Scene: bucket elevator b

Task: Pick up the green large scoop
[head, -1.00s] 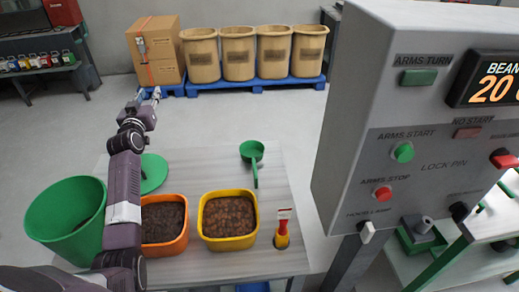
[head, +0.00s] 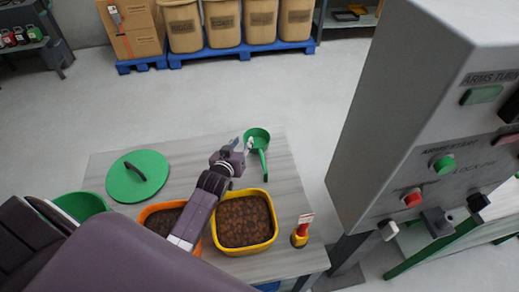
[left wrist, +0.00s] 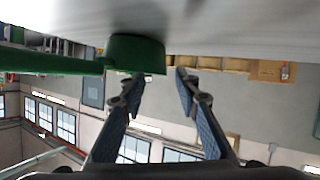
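The green large scoop (head: 257,137) lies at the back right of the table (head: 104,168). Its handle points toward the front. My left gripper (head: 242,146) is open and empty, close to the left side of the scoop's cup. In the left wrist view, which looks upside down, the scoop (left wrist: 135,52) is just beyond the fingertips of my left gripper (left wrist: 158,82), with its handle running left. The scoop is not clearly between the fingers, and I cannot tell whether they touch it. My right gripper is not in view.
A yellow tub (head: 271,220) and an orange tub (head: 147,211) hold brown pieces. A green lid (head: 124,185) and a green bucket (head: 85,203) are at left. A red-and-yellow tool (head: 300,235) stands front right. A grey control panel (head: 370,140) rises on the right.

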